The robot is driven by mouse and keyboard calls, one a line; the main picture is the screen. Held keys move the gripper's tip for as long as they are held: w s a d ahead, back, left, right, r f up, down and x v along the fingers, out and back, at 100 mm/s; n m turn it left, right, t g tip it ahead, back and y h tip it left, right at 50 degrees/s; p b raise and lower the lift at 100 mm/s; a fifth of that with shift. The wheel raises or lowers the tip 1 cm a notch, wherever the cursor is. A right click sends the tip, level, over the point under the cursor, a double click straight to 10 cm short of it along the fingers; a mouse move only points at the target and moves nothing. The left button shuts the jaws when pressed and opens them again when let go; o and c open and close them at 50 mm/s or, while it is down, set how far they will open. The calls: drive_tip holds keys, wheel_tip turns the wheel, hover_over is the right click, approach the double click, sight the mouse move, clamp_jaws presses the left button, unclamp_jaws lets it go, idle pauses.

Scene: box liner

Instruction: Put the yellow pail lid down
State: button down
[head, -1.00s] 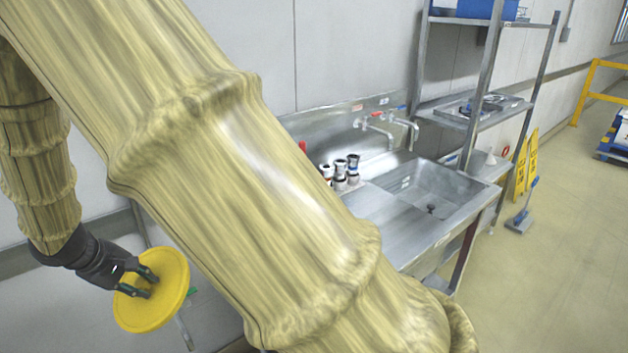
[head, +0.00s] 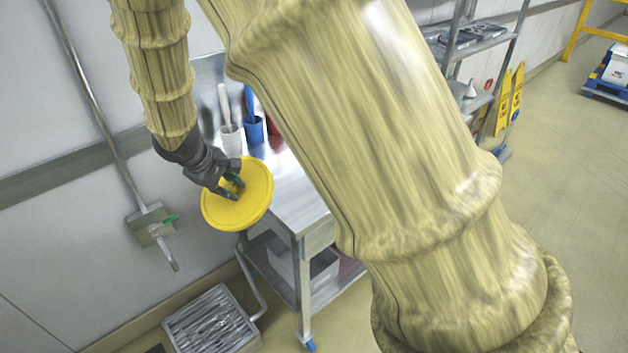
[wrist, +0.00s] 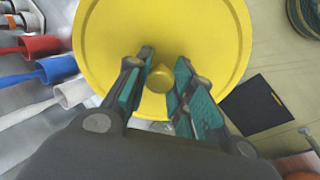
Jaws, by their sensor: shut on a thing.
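The yellow pail lid (head: 257,197) is a round disc held tilted in the air by my gripper (head: 232,188), in front of the left end of the metal table in the head view. In the wrist view the lid (wrist: 215,25) fills the upper middle. A small round yellow knob (wrist: 159,79) at its centre sits between the teal-padded fingers of my gripper (wrist: 160,82). The fingers are closed in around the knob. The lid hides part of the table's left edge.
A metal table (head: 299,203) with a lower shelf carries a white container (head: 232,139) and a blue container (head: 254,130). A floor drain grate (head: 211,322) lies below.

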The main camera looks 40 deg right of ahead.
sight(264, 181)
drive_tip(key=s+d+n, duration=0.1)
drive_tip(key=d+n, duration=0.1)
drive_tip(key=s+d+r+n+t+y, duration=0.1)
drive_tip(key=d, duration=0.2)
drive_tip(key=s+d+n+t, duration=0.1)
drive_tip(key=s+d+n, duration=0.1)
drive_tip(key=shift+d+r+n+y+p, duration=0.2)
drive_tip(key=shift+d+n+y+p, duration=0.1)
drive_tip(key=shift+y, duration=0.1)
drive_tip(key=s+d+r+n+y, duration=0.1)
drive_tip(key=s+d+n+y, duration=0.25)
drive_tip(key=s+n, duration=0.3)
drive_tip(key=shift+n+t, duration=0.4)
drive_tip(key=shift+n, duration=0.05)
drive_tip(key=shift+w+d+f+p, duration=0.75)
drive_tip(key=shift+w+d+p, duration=0.45)
drive_tip(key=shift+w+d, duration=0.6)
drive_tip(key=shift+w+d+f+p, duration=0.8)
drive_tip(key=shift+w+d+p, duration=0.4)
drive_tip(key=shift+w+d, duration=0.55)
drive_tip(key=shift+w+d+f+p, duration=0.75)
drive_tip(key=shift+w+d+p, duration=0.45)
drive_tip(key=shift+w+d, duration=0.6)
drive_tip(key=shift+s+f, duration=0.1)
drive_tip(key=c, duration=1.2)
unclamp_jaws()
drive_tip(key=shift+c, duration=0.2)
